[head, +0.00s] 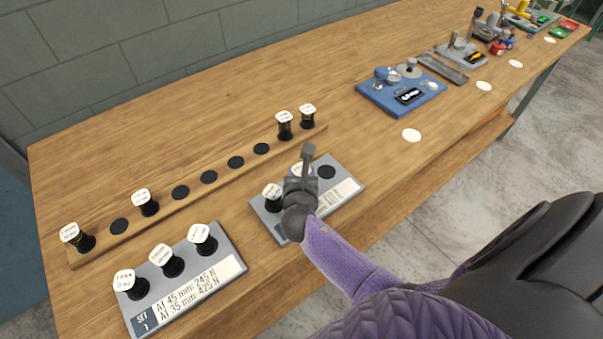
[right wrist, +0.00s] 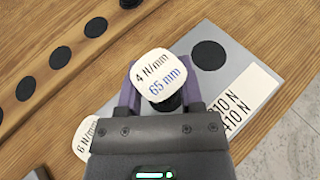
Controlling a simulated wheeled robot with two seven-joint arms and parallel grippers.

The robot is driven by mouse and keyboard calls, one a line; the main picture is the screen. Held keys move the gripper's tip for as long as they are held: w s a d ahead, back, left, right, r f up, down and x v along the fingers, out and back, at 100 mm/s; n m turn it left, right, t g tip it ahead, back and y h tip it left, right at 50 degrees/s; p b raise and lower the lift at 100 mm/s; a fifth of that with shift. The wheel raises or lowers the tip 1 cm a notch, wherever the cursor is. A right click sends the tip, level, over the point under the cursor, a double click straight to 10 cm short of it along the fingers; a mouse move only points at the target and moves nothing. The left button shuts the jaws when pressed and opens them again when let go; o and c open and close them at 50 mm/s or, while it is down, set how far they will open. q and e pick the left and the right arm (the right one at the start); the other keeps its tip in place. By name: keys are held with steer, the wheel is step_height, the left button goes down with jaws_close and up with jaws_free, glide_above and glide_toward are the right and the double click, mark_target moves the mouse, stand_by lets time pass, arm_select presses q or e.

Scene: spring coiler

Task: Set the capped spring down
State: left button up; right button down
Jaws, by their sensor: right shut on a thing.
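My right gripper (head: 301,178) is over the middle of a grey tray (head: 352,202). In the right wrist view its jaws (right wrist: 163,92) are shut on a capped spring (right wrist: 160,76), whose white cap reads "4 N/mm 65 mm". In the head view the gripper mostly hides this spring. I cannot tell whether its base touches the tray. Another capped spring (head: 272,194) stands at the tray's left; its cap in the right wrist view (right wrist: 88,136) reads "6 N/mm". The tray's right black spot (head: 326,172) is empty. My left gripper is not in view.
A wooden strip (head: 196,198) behind the tray holds several capped springs and empty black spots. A second grey tray (head: 215,278), at front left, holds three capped springs. A blue board (head: 402,105) with instruments lies to the right. Bare wood separates them.

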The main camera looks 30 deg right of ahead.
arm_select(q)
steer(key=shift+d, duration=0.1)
arm_select(e)
steer(key=shift+f, duration=0.1)
steer(key=c, duration=0.6)
jaws_free()
steer(key=o, duration=0.4)
steer(key=shift+c, duration=0.2)
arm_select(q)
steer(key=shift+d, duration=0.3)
arm_select(e)
steer(key=shift+s+a+r, duration=0.1)
steer(key=shift+s+r, duration=0.1)
steer(key=shift+r, duration=0.05)
steer(key=p+v, duration=0.3)
steer(key=v, duration=0.8)
steer(key=shift+w+p, duration=0.1)
steer(key=shift+p, duration=0.25)
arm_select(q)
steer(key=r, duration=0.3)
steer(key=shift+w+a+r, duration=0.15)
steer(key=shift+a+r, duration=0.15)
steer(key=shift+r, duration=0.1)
arm_select(e)
steer(key=shift+s+a, duration=0.2)
steer(key=shift+s, duration=0.1)
